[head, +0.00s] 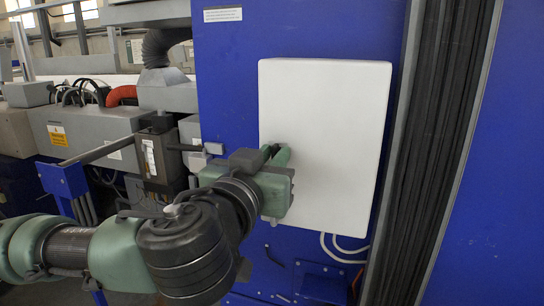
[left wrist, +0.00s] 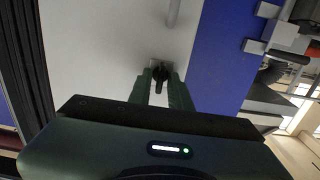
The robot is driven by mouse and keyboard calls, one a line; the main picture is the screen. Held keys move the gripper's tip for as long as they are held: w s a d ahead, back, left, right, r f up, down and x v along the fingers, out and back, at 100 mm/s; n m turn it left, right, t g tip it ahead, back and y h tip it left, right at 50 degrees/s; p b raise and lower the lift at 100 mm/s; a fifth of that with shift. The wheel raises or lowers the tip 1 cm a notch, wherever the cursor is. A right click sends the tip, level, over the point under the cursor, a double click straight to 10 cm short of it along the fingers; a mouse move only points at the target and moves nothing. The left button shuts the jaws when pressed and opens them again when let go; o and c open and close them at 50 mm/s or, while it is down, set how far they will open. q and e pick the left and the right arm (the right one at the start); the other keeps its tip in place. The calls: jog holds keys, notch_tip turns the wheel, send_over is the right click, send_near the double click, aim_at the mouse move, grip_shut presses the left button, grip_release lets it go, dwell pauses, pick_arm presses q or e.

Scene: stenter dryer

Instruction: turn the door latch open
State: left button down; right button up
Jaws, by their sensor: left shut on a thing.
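The door (head: 335,110) is the flat white front of a box on the blue machine panel, and it looks closed. My left gripper (head: 276,152) is at the door's left edge, about mid-height. In the left wrist view my left gripper (left wrist: 159,82) has its two green fingers on either side of a small dark latch (left wrist: 160,72) on the white surface. The fingers are shut on the latch. In the head view the gripper mostly hides the latch, so its exact angle is hard to tell. My right gripper is in neither view.
The blue panel (head: 228,90) surrounds the box. A black ribbed bellows (head: 430,130) stands upright close to the box's right side. White cables (head: 343,250) hang below it. Grey machine parts and a metal bar (head: 100,151) are at the left, near my arm.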

pick_arm(q)
jog(key=shift+d+f+m+b, duration=0.1)
jog(key=shift+f+m+b, duration=0.2)
jog(key=shift+m+b, duration=1.45)
jog(key=shift+d+r+m+b, duration=0.1)
jog(key=shift+m+b, duration=1.5)
jog(key=shift+m, duration=5.65)
jog(key=c, duration=1.6)
grip_release()
jog(key=shift+o, duration=0.2)
jog(key=shift+s, duration=0.1)
